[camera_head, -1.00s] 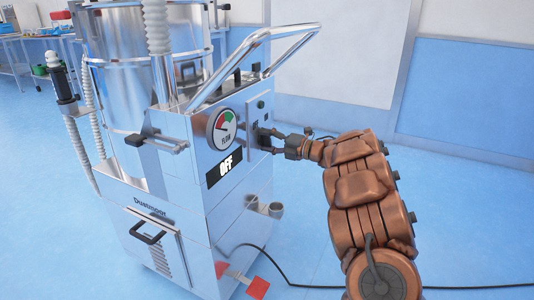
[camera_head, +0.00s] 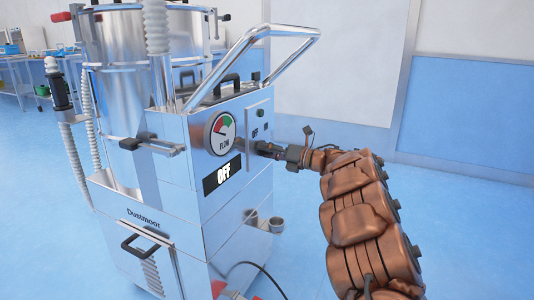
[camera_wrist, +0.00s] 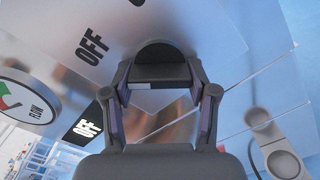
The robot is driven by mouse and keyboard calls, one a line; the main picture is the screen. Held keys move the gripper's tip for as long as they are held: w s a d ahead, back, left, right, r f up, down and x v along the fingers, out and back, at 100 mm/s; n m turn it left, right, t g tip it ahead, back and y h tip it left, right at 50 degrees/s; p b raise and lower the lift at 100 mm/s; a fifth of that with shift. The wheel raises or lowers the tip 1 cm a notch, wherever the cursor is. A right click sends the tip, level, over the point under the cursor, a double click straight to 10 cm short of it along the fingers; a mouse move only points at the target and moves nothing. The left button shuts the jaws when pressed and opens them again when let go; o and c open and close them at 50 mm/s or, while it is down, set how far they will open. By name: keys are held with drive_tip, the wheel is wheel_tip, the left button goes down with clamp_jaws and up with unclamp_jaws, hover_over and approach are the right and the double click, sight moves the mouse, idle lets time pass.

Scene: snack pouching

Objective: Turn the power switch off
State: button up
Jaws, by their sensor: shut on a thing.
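The steel Dustmoor machine (camera_head: 190,225) stands left of centre in the head view. Its black display (camera_head: 222,175) reads OFF, and the display also shows in the wrist view (camera_wrist: 86,128). The control panel (camera_head: 259,108) is on the machine's right face. My gripper (camera_head: 264,149) is at the lower part of this panel. In the wrist view, my gripper (camera_wrist: 160,78) has its fingers closed about a dark rounded piece (camera_wrist: 160,52), apparently the power switch. An OFF label (camera_wrist: 92,46) is printed on the panel beside it. The gripper hides most of the switch in the head view.
A flow gauge (camera_head: 222,133) is left of the panel. A tubular handle (camera_head: 250,45) rises above it. Metal cups (camera_head: 275,224) and a black cable (camera_head: 245,264) are below. Blue floor on the right is clear.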

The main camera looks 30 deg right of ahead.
idle(0.3)
drive_tip(key=o, duration=1.2)
drive_tip(key=shift+c, duration=0.2)
drive_tip(key=v, duration=1.2)
